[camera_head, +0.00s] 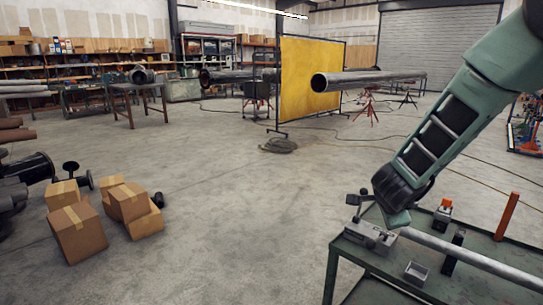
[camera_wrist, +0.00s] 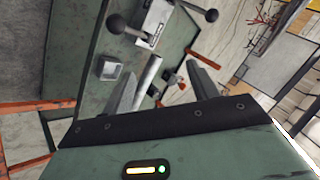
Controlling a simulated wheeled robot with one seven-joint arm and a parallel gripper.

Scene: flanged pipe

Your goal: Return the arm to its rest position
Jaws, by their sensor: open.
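My gripper (camera_wrist: 162,72) is open in the wrist view, one finger on each side, with a pale grey pipe (camera_wrist: 147,74) showing between them. I see nothing held. In the head view my green arm reaches down from the upper right. Its hand end (camera_head: 396,214) is over the left end of the green workbench, above the near end of the pipe (camera_head: 470,258). The pipe lies across the bench beside a grey clamp (camera_head: 371,236) with black ball knobs. The clamp also shows in the wrist view (camera_wrist: 156,26). The exact gap between fingers and pipe cannot be told.
On the bench (camera_head: 349,252) are a small grey tray (camera_head: 416,272), a dark upright block (camera_head: 453,250), an orange-topped item (camera_head: 443,212) and an orange post (camera_head: 507,215). Cardboard boxes (camera_head: 80,234) stand on the floor at left. The middle floor is mostly clear, with cables.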

